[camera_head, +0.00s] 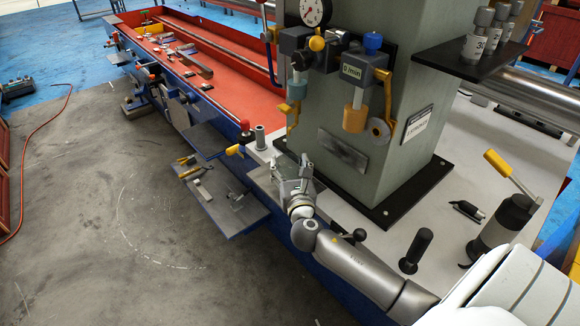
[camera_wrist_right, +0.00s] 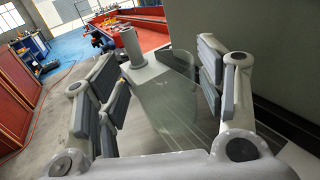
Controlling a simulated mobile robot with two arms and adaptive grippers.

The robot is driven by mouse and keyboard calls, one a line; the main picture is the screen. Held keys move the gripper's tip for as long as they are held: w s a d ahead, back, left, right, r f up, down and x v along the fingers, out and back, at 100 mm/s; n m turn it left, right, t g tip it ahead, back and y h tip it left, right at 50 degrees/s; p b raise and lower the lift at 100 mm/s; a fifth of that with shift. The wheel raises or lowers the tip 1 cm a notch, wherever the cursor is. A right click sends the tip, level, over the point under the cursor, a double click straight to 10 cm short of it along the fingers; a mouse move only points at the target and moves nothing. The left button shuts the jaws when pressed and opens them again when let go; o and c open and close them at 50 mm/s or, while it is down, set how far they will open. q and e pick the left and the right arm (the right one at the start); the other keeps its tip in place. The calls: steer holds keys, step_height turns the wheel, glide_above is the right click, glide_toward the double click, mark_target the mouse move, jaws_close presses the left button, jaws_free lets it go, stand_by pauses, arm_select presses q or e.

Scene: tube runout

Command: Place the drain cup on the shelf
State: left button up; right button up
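A small grey metal cylinder (camera_head: 259,138) stands upright on the machine bed, just left of the green column; it also shows in the right wrist view (camera_wrist_right: 132,47), beyond the fingers. It may be the drain cup, but I cannot be sure. My right gripper (camera_head: 294,168) is near the column's base, right of and nearer than the cylinder. Its fingers (camera_wrist_right: 165,88) are spread apart, with a pale, glassy-looking patch between them that I cannot identify. A dark shelf (camera_head: 440,62) juts from the column at upper right. My left gripper is not in view.
Several labelled cylinders (camera_head: 476,44) stand on the dark shelf. Valves, a gauge (camera_head: 315,11) and a yellow handle (camera_head: 294,108) stick out of the column above my gripper. A low side tray (camera_head: 232,215) holds tools. A yellow-handled lever (camera_head: 508,170) stands at right.

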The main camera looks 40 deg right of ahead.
steer(key=shift+r, duration=0.1)
steer(key=shift+s, duration=0.15)
steer(key=v, duration=1.1)
steer(key=shift+s+a, duration=0.15)
steer(key=shift+s, duration=0.2)
